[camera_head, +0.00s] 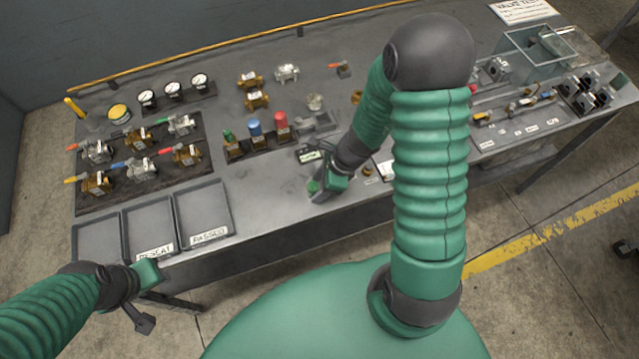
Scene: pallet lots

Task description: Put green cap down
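My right gripper (322,188) is low over the front part of the bench, pointing down. A small green piece (313,186), which looks like the green cap, is at its fingertips, at or just above the bench top. I cannot tell whether the fingers grip it. A small stand to the left holds a fitting with a green top (228,136), one with a blue cap (254,128) and one with a red cap (281,120). My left gripper (141,312) hangs in front of the bench, away from these things; its finger opening is unclear.
Empty trays, one labelled PASSED (208,236), line the bench's front left. A dark board (144,183) with several valves lies behind them. Bare bench top lies between the PASSED tray and the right gripper.

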